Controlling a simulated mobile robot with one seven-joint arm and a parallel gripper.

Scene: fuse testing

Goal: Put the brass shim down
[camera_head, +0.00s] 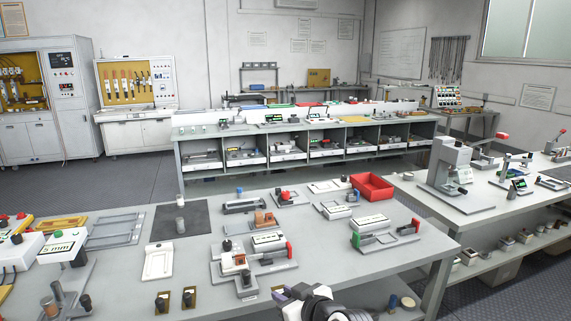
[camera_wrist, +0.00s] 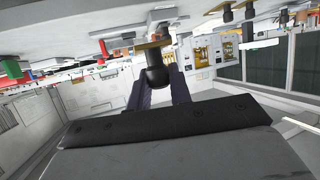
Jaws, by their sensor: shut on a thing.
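My gripper (camera_head: 287,296) is at the bottom middle of the head view, low over the front of the grey workbench (camera_head: 340,270). In the wrist view its two dark purple fingers (camera_wrist: 160,88) are closed around a black knob. The knob belongs to the brass shim (camera_wrist: 153,44), a small yellow plate held beyond the fingertips. In the head view a bit of brass (camera_head: 279,289) shows at the fingertips; the rest is hidden. Whether the shim touches the bench I cannot tell. Two more brass plates with black knobs (camera_head: 162,303) (camera_head: 189,298) are on the bench to the left.
A grey fixture with red and copper blocks (camera_head: 240,262) stands just behind my gripper. A white plate (camera_head: 159,261) and a dark mat (camera_head: 181,220) lie to the left. A green-and-red fixture (camera_head: 385,236) and a red bin (camera_head: 372,187) are to the right.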

